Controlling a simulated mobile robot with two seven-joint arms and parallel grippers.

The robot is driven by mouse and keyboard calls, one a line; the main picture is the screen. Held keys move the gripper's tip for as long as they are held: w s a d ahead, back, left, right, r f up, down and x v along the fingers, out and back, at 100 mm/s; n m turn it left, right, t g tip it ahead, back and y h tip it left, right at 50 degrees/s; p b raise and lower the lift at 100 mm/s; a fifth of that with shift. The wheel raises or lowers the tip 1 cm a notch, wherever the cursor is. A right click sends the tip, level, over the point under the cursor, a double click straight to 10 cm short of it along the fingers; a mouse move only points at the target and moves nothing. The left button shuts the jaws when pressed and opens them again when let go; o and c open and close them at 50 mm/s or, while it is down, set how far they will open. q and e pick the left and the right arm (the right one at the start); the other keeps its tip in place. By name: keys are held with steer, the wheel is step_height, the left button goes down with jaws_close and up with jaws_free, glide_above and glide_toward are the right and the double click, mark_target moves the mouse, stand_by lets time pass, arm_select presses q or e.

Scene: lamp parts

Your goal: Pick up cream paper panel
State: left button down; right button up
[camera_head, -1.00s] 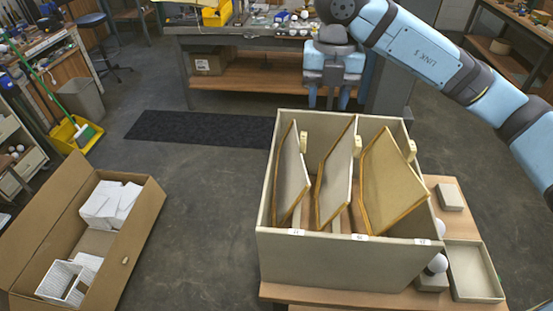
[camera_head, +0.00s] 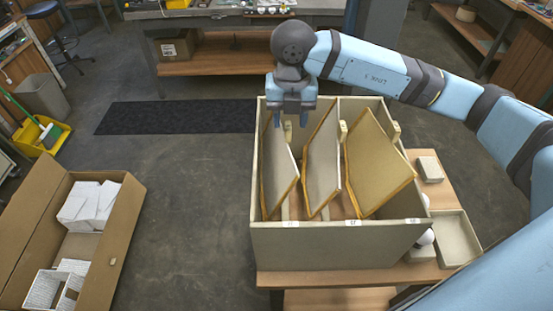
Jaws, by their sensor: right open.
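Three gold-edged panels lean in the compartments of a cream divided box. The left panel (camera_head: 278,170) and the middle panel (camera_head: 322,165) have pale grey-white faces, and the right panel (camera_head: 375,165) is more tan. I cannot tell for sure which one is the cream paper panel. My right gripper (camera_head: 291,121) is open, pointing down at the far end of the left compartment, by the top of the left panel. Its fingertips partly cover that area, and I cannot tell whether they touch the panel. My left gripper is out of view.
The box (camera_head: 340,245) stands on a wooden table (camera_head: 340,277), with a shallow tray (camera_head: 455,240) and a small block (camera_head: 429,168) at its right. An open carton (camera_head: 120,235) with white pieces lies at the left. Floor between them is clear.

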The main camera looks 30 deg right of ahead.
mark_target(288, 125)
step_height(288, 125, down, 4)
steer(key=shift+w+p, duration=0.15)
steer(key=shift+p, duration=0.35)
jaws_close()
steer(key=shift+r, duration=0.15)
step_height(288, 125, up, 20)
steer(key=b, duration=0.2)
steer(key=shift+b, duration=0.35)
